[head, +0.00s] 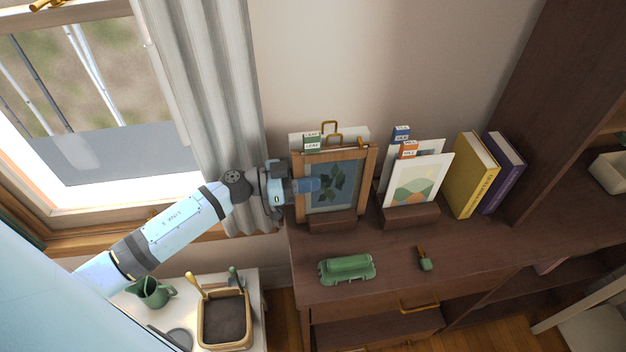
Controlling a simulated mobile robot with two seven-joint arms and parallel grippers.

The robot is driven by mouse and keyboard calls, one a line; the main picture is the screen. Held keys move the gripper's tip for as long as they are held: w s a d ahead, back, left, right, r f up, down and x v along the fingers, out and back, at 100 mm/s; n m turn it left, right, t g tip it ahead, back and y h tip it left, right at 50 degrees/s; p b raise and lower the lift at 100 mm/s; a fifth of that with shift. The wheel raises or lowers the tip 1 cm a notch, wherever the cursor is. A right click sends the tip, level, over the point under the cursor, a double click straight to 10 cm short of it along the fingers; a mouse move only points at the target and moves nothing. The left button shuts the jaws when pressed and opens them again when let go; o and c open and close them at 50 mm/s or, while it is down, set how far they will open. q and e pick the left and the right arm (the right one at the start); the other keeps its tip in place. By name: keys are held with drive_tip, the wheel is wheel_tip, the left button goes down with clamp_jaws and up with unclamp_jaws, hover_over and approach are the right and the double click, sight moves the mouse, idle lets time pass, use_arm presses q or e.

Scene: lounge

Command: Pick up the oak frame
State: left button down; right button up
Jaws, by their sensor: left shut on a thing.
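The oak frame (370,165) stands nearly upright on the dark wooden cabinet, leaning in a small brown stand (332,222). It has a light wood border around a dark blue picture with green leaves. My left gripper (308,185) comes in from the left and is shut on the left side of the oak frame. The fingers cover part of that side and a strip of the picture. Behind the frame are white boards with a green label (312,142) and brass-coloured clips. My right gripper is not in view.
A second stand (410,216) to the right holds white prints (420,182) with orange and blue labels. Yellow (470,175) and purple (503,172) books stand beside it. A green dish (346,269) and a small brush (424,260) lie in front. A curtain (205,100) hangs left.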

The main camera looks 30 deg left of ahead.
use_arm(q)
wheel_tip(320, 180, up, 19)
drive_tip(key=p, duration=0.4)
drive_tip(key=shift+r, duration=0.15)
idle(0.7)
